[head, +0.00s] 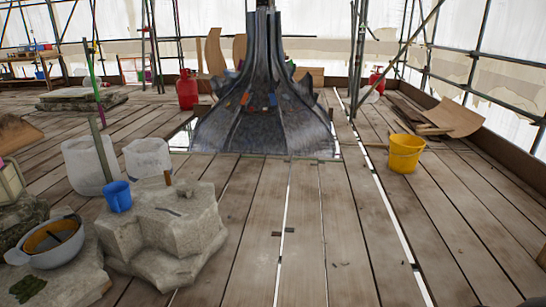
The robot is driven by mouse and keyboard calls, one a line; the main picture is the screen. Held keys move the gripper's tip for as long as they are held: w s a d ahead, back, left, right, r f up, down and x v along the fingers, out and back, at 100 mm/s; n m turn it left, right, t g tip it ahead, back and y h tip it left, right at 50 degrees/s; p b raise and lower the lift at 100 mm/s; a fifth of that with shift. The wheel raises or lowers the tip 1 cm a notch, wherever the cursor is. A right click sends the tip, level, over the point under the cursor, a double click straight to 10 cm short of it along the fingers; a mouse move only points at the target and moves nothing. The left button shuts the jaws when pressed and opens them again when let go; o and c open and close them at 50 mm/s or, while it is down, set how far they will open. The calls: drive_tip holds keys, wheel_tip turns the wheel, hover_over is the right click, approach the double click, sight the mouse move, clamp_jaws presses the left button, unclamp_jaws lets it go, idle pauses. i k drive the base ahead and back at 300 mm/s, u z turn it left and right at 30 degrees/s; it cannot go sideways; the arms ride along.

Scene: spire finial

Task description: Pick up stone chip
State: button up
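I cannot make out the stone chip for certain. Small dark bits (340,264) lie on the plank floor in the middle foreground, too small to identify. A thin dark piece (168,211) lies on top of the pale carved stone block (190,230) at the left; I cannot tell what it is. A blue cup (117,196) stands on the back left of this block. My gripper is not in view.
A grey bowl (45,243) sits on stones at the lower left. White tubs (148,157) stand behind the block. A dark flared spire base (265,110) rises mid-floor. A yellow bucket (405,152) stands right, near stacked boards (435,118). The plank floor in front is mostly clear.

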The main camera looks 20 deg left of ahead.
sight(186, 192)
drive_tip(key=u, duration=0.3)
drive_tip(key=i, duration=1.8)
drive_tip(key=u, duration=1.45)
drive_tip(key=i, duration=1.05)
drive_tip(key=u, duration=1.25)
drive_tip(key=i, duration=0.35)
drive_tip(key=u, duration=0.3)
